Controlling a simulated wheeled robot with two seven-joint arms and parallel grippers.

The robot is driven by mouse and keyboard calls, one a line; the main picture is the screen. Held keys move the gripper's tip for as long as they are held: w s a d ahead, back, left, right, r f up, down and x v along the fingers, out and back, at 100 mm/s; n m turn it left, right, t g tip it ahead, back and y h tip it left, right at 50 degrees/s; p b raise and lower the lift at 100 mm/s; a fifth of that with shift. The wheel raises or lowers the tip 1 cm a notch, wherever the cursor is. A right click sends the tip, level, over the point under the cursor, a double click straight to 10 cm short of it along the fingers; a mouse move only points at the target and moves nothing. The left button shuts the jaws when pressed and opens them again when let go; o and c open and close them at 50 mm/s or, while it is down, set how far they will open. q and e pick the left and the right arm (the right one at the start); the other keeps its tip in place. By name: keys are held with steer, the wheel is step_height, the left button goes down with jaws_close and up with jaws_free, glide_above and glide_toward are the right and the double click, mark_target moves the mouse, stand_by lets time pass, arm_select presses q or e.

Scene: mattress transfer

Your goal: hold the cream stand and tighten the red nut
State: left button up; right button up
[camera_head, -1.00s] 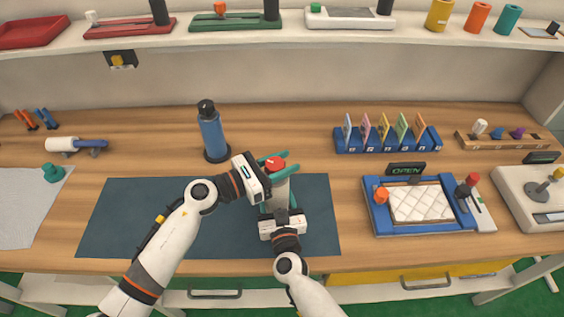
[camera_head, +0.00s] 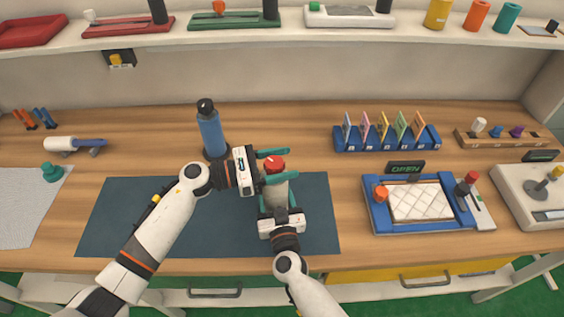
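The cream stand (camera_head: 279,191) stands upright on the dark blue mat, with the red nut (camera_head: 274,163) on its top. My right gripper (camera_head: 277,197) comes from the front, its green fingers on both sides of the stand and seemingly touching it. My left gripper (camera_head: 274,166) comes from the left at nut height. One green finger is behind the nut and the other in front of it, with a gap that looks wider than the nut. The lower part of the stand is partly hidden by my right gripper.
A blue bottle (camera_head: 211,132) stands close behind my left wrist. The blue mat (camera_head: 115,215) is clear on the left. To the right are a blue card rack (camera_head: 388,142), a blue-framed tray (camera_head: 372,222) with a white quilted pad, and an "OPEN" sign (camera_head: 405,168).

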arm_select(q)
steer(key=shift+s, duration=0.1)
arm_select(e)
steer(key=shift+w+r, duration=0.1)
steer(key=shift+r, duration=0.1)
arm_select(q)
steer(key=v, duration=1.2)
arm_select(e)
steer(key=o, duration=1.8)
steer(key=shift+c, duration=0.2)
steer(key=shift+f, duration=0.1)
